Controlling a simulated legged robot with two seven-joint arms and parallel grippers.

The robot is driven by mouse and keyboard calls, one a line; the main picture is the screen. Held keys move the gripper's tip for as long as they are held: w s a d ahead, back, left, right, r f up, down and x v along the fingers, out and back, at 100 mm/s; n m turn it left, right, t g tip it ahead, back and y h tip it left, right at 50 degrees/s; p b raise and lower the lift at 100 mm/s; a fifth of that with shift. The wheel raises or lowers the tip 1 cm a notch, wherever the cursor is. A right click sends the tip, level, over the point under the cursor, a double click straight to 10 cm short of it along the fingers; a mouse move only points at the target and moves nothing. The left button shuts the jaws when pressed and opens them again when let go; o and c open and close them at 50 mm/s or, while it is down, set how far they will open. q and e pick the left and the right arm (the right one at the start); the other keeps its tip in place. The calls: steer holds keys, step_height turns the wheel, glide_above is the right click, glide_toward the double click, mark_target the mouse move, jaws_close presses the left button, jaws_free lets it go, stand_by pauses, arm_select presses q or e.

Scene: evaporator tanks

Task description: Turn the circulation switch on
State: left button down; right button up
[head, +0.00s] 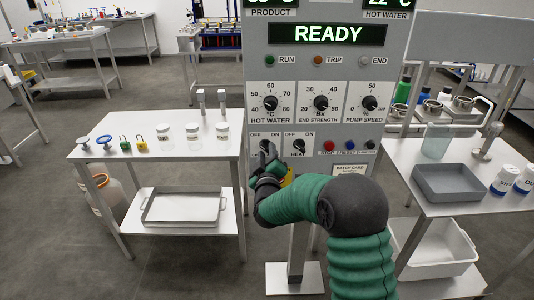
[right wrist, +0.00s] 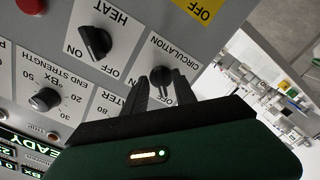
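The circulation switch (right wrist: 161,74) is a black rotary knob with OFF and ON marks, low on the grey control panel (head: 329,88). In the right wrist view the two dark fingers of my right gripper (right wrist: 162,88) are apart, one on each side of the knob's lower part. I cannot tell whether they touch it. The similar heat switch (head: 299,146) sits just to the right and also shows in the right wrist view (right wrist: 95,42). My left gripper is not in view.
Red and blue buttons (head: 328,146) sit right of the switches. Dials (head: 320,103) are above them, under a display (head: 328,34) reading READY. A table (head: 225,149) with jars and padlocks stands left; another with a grey tray (head: 453,183) stands right.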

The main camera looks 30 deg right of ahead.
steer(key=shift+w+a+r, duration=0.15)
steer(key=shift+a+r, duration=0.05)
steer(key=shift+a, duration=0.2)
steer(key=c, duration=0.4)
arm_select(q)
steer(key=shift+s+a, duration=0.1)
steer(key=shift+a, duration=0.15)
arm_select(e)
steer(key=shift+d+f, duration=0.1)
steer(key=shift+d, duration=0.1)
jaws_close()
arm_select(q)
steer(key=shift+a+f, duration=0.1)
